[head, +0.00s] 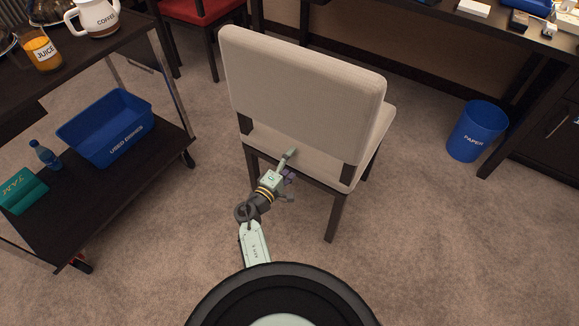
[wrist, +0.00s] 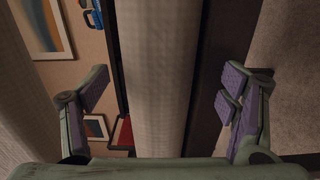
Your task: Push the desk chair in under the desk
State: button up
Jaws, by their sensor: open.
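The desk chair (head: 302,85) has a beige padded back and seat and dark legs. It stands on the carpet in the middle of the head view, its back towards me. The dark desk (head: 485,32) is beyond it at the upper right. My gripper (head: 289,155) is low behind the chair, at the level of the seat's rear, below the backrest. In the wrist view my gripper (wrist: 163,93) is open, its fingers spread either side of a beige padded part of the chair (wrist: 160,60). Whether it touches the chair I cannot tell.
A dark cart (head: 125,185) with a blue dish bin (head: 107,130) stands at the left. A blue paper bin (head: 476,131) stands right of the chair, near the desk. A red chair (head: 200,10) is at the back. Carpet is clear at the lower right.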

jog(key=shift+w+d, duration=0.1)
jog(key=shift+w, duration=0.1)
grip_shut()
dwell(1.1)
